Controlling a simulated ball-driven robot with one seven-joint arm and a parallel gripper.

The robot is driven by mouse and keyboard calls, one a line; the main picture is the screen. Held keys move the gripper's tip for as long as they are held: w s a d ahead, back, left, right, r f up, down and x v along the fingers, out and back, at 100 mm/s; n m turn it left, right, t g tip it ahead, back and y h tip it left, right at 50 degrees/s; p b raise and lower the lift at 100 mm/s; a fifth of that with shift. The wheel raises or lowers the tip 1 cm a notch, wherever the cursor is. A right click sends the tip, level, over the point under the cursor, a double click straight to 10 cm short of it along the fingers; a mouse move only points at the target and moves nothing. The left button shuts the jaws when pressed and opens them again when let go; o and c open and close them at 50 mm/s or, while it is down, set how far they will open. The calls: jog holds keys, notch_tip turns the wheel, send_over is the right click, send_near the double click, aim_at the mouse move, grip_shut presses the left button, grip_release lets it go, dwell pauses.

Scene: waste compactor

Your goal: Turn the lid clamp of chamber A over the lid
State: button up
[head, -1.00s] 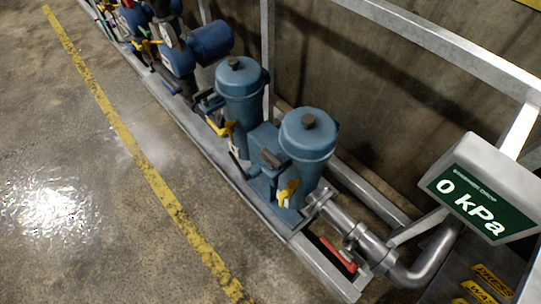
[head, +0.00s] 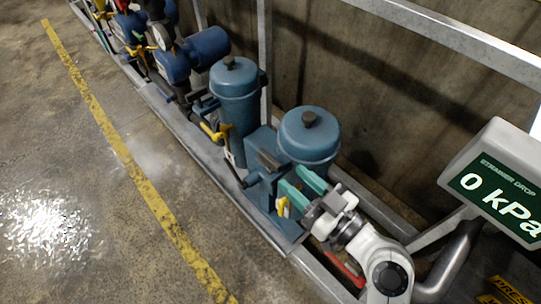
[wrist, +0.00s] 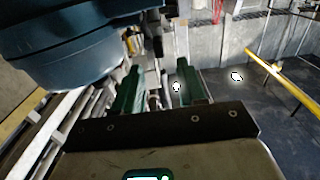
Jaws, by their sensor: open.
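Two blue upright chambers stand side by side on the skid: the near one (head: 306,150) and the far one (head: 238,115). Each has a round lid with a dark knob on top. I cannot read which is chamber A. A yellow part, perhaps a clamp handle (head: 283,206), hangs low by the near chamber; another yellow part (head: 216,132) is by the far chamber. My gripper (head: 289,176) is open, its green fingers beside the near chamber, below its lid and above the yellow part. Nothing shows between the fingers. In the wrist view, a blue chamber (wrist: 75,35) fills the upper left.
A dark bar (head: 269,161) sits on the block between the chambers. A grey display (head: 490,185) reading 0 kPa stands at the right. Metal rails run behind. A red handle (head: 345,268) lies low beneath my arm. Open floor (head: 80,170) is at the left.

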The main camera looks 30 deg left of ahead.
aim_at(270, 158)
jog(key=p+x, duration=0.1)
jog(key=x, duration=0.7)
jog(key=shift+w+a+f, duration=0.1)
jog(key=shift+a, duration=0.2)
grip_shut()
